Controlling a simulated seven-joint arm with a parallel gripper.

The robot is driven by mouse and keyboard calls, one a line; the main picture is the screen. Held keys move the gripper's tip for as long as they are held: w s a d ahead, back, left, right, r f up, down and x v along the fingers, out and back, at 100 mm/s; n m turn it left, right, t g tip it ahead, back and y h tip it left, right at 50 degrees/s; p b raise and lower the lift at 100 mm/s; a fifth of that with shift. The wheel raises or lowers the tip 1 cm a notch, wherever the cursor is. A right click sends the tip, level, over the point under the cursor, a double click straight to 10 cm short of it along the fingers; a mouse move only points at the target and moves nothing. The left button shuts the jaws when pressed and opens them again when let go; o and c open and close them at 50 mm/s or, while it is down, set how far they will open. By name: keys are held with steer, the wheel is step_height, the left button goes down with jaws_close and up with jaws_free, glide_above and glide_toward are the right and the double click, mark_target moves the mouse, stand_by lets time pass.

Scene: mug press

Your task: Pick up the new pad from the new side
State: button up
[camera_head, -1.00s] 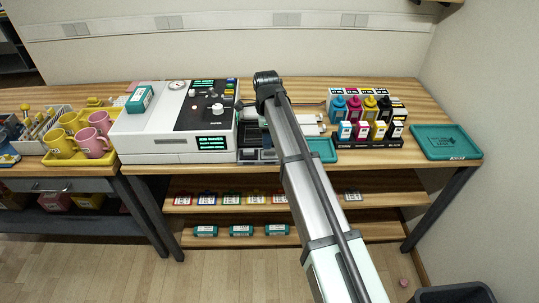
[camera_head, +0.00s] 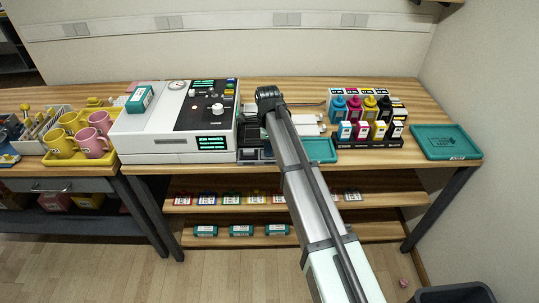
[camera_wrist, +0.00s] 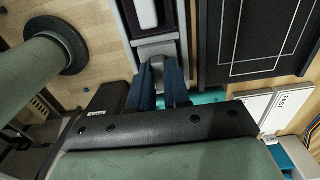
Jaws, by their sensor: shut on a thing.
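In the wrist view my gripper (camera_wrist: 159,78) has its two dark blue fingers closed on a grey piece (camera_wrist: 157,58). The piece reaches up to a long grey bar with a white part on it (camera_wrist: 146,12). I cannot tell whether this piece is the new pad. In the head view my own arm hides the gripper and what it holds, near the small dark fixture (camera_head: 250,155) right of the white press (camera_head: 172,128). A teal tray (camera_head: 322,149) lies just right of the arm; no pad is clearly seen on its visible part.
Ink bottles (camera_head: 369,108) and boxes stand in a black rack right of the tray. Another teal tray (camera_head: 447,141) lies at the table's right end. Yellow and pink mugs (camera_head: 92,142) stand left of the press. Shelves below hold tagged items (camera_head: 232,198).

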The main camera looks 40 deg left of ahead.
jaws_close()
steer(key=shift+r, duration=0.1)
